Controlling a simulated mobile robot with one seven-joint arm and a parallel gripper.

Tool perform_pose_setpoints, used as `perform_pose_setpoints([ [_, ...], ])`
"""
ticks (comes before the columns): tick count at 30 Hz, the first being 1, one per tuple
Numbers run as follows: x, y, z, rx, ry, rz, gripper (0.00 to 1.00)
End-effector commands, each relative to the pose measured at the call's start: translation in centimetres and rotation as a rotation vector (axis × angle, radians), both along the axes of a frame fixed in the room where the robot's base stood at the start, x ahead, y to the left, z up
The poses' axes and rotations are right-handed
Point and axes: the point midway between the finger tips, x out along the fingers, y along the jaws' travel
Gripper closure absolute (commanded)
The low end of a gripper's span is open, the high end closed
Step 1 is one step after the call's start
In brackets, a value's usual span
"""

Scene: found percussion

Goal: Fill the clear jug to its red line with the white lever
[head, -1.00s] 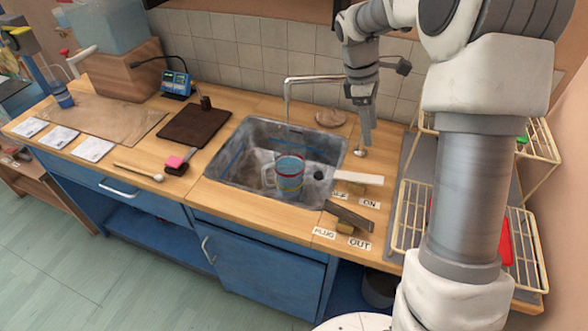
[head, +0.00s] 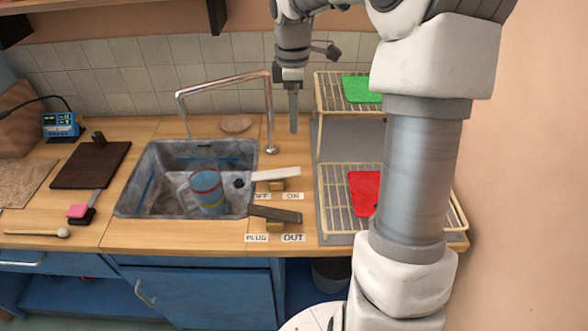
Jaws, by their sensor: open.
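The clear jug (head: 207,188) stands in the grey sink (head: 160,205), with coloured bands around it, one of them red. Its handle points left. The level inside is too small to tell. The white lever (head: 276,174) lies beside the sink's right edge above OFF and ON labels; its long end points left, nearer OFF. A dark lever (head: 275,214) sits in front of it by PLUG and OUT labels. The tap (head: 226,83) arches over the sink. My gripper (head: 293,118) is open and empty, pointing down, above and behind the white lever.
A wire rack with a green item (head: 362,89) above and a red item (head: 364,192) below stands to the right.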

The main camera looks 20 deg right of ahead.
Motion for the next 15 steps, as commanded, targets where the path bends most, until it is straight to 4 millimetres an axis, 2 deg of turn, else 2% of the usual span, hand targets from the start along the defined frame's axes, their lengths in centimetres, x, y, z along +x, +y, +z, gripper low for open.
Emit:
perform_pose_setpoints([
  [4,-0.1,-0.2,-0.2,0.012,-0.008,0.001,0.30],
  [7,-0.2,-0.2,-1.1,0.013,-0.006,0.002,0.30],
  [15,-0.2,-0.2,-6.6,0.013,-0.003,0.002,0.30],
])
